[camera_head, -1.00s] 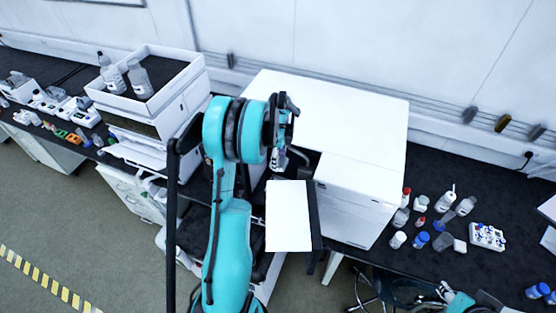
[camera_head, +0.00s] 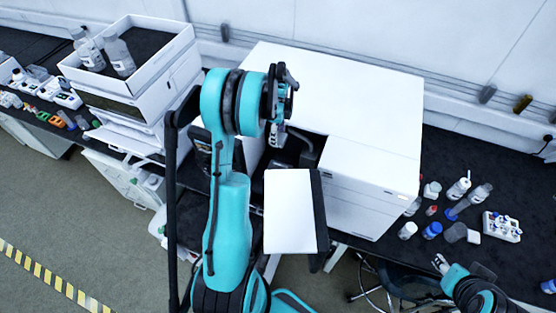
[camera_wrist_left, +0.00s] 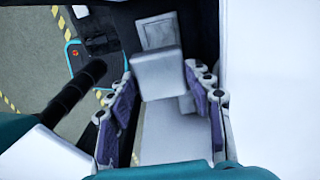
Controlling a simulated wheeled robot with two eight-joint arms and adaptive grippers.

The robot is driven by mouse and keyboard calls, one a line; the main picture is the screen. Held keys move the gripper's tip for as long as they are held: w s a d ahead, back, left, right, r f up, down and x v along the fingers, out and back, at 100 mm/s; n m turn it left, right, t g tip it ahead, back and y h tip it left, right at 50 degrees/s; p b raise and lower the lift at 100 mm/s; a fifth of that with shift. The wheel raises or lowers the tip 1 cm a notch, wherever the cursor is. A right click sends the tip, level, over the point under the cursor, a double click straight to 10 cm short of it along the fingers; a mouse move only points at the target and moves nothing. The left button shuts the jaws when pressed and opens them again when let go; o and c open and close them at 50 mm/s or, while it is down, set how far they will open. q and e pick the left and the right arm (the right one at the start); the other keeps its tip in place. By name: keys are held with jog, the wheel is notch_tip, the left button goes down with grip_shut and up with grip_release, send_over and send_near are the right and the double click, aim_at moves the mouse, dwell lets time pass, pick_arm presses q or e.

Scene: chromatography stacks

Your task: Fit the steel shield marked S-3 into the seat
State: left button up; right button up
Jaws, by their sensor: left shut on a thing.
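My left gripper (camera_head: 282,112) is at the open bay of the white instrument, behind its open white door. It is shut on a grey metal piece, the steel shield (camera_head: 277,137), which hangs just below the fingers. In the left wrist view the shield (camera_wrist_left: 160,72) lies between the purple-padded fingers of the gripper (camera_wrist_left: 163,88). No S-3 marking is legible. The seat cannot be made out; the arm and door hide much of the bay. My right gripper (camera_head: 440,263) is small at the lower right, away from the instrument, its jaw state unclear.
The white instrument cabinet (camera_head: 375,150) stands right of my left gripper. The open door (camera_head: 290,215) juts out in front. A white instrument stack with a bottle tray (camera_head: 150,50) stands left. Bottles and a vial rack (camera_head: 502,227) are on the dark bench at right.

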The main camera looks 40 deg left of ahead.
pick_arm(q)
jog(key=shift+f+b, duration=7.4)
jog(key=shift+f, duration=1.55)
notch_tip(320, 180, down, 3)
jog(key=b, duration=0.3)
jog(key=shift+f+b, duration=0.35)
jog(key=shift+b, duration=0.05)
jog(key=o, duration=1.4)
jog(key=shift+r, duration=0.1)
notch_tip(320, 180, up, 12)
